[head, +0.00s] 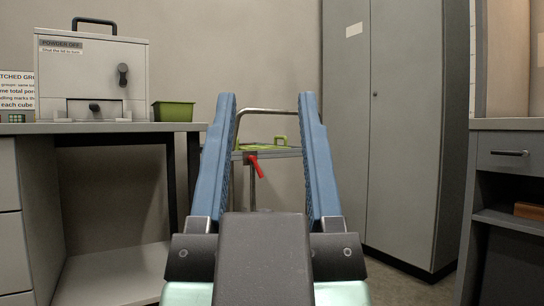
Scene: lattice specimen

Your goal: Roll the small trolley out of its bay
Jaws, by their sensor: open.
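The small trolley (290,152) stands ahead in the head view, between the left bench and the tall cabinet. It has a grey top, a bent metal push handle (267,111), and a red lever (254,166) hanging at its front edge. A green item with a loop handle (279,141) lies on its top. My gripper (266,100) is open, with its two blue fingers spread in front of the trolley. I see nothing between the fingers but the trolley behind them. The fingers and gripper body hide much of the trolley's lower part and its wheels.
A tall grey cabinet (405,120) stands to the right. A counter with a drawer (505,152) is at far right. Some floor shows before the cabinet.

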